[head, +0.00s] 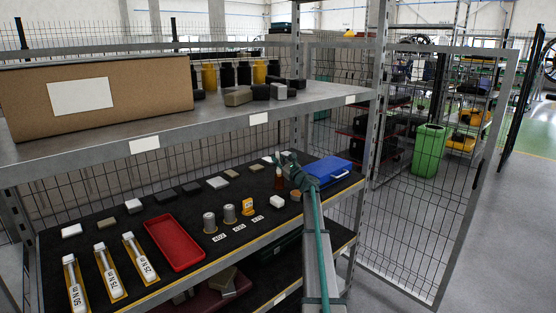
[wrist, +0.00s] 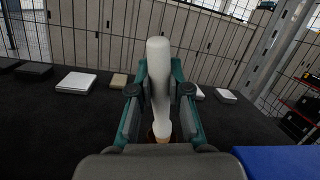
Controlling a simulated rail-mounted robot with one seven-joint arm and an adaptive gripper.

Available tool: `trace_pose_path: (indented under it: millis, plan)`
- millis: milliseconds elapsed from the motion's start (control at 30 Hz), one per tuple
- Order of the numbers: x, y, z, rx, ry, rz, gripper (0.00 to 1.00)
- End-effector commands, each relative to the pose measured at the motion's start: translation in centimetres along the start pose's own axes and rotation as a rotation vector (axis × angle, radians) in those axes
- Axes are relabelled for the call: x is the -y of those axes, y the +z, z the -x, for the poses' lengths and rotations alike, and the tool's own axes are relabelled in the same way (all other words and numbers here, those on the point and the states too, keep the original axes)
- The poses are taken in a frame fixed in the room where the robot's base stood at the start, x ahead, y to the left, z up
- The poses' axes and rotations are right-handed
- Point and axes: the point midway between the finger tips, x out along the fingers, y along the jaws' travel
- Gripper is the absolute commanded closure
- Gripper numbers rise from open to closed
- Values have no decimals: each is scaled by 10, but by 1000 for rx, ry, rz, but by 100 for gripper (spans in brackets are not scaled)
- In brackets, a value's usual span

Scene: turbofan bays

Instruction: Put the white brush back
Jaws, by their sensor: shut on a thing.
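My gripper (wrist: 160,98) is shut on the white brush (wrist: 158,68), which stands roughly upright between the fingers in the wrist view. Its pale handle rises above the fingertips, and a brownish part shows at its lower end. In the head view my gripper (head: 287,163) is over the right part of the black shelf mat, left of the blue case. A small orange-brown part of the brush (head: 279,179) shows below the fingers there; the rest is mostly hidden. I cannot tell whether the brush touches the mat.
A blue case (head: 325,170) lies close right of my gripper. A red tray (head: 175,243), yellow holders with white labelled tools (head: 106,270) and grey cylinders (head: 229,213) stand to the left. Small blocks line the back (head: 218,183). The upper shelf (head: 258,119) overhangs; wire mesh closes the rear.

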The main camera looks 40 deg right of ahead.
Motion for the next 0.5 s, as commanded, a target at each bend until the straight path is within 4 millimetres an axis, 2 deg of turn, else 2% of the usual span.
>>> trace_pose_path:
  millis: [500]
  plan:
    - [-3,-10,2,0,0,0,100]
